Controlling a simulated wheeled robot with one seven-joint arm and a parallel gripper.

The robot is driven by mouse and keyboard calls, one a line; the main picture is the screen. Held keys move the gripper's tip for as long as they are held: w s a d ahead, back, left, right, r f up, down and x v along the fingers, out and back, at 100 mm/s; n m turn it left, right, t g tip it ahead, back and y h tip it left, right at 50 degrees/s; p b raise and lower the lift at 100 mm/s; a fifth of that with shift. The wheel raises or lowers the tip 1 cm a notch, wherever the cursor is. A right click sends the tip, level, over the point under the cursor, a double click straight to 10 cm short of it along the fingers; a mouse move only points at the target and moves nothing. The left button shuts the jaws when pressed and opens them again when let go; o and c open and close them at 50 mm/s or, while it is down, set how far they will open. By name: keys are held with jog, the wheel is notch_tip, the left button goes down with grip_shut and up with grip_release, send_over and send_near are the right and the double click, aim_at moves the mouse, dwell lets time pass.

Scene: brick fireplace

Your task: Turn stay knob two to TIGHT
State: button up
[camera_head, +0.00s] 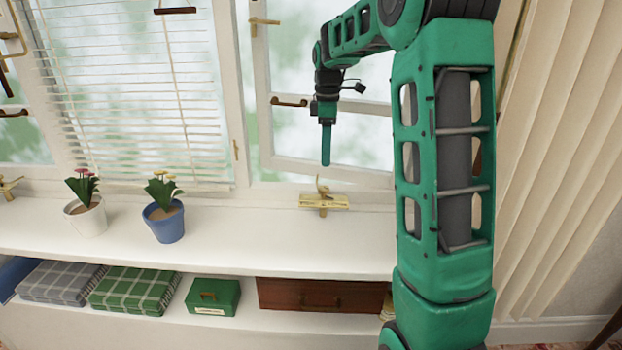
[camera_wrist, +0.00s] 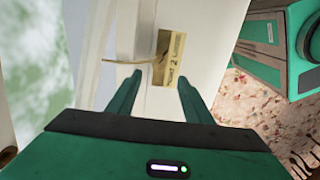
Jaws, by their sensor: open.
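Stay knob two is a brass fitting (camera_head: 323,200) at the back edge of the white window sill, below the open casement on the right. A curved brass piece stands up from its plate in the head view. In the wrist view its labelled plate (camera_wrist: 169,70) shows a "2" and lettering too small to read in full. A thin brass lever (camera_wrist: 130,61) reaches left from the plate. My gripper (camera_head: 326,163) points down above the fitting, apart from it. In the wrist view my gripper (camera_wrist: 160,78) is open, with the plate beyond and between its fingertips.
A blue pot (camera_head: 165,224) and a white pot (camera_head: 88,217) with flowers stand on the sill (camera_head: 240,240) to the left. Another brass fitting (camera_head: 9,187) is at far left. Folded blankets, a green box (camera_head: 212,298) and a wooden box (camera_head: 318,294) fill the lower shelf. Curtains hang right.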

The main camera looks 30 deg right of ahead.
aim_at(324, 187)
jog(key=f, duration=1)
jog(key=shift+w+f, duration=0.2)
jog(key=shift+f, duration=0.2)
jog(key=c, duration=1.1)
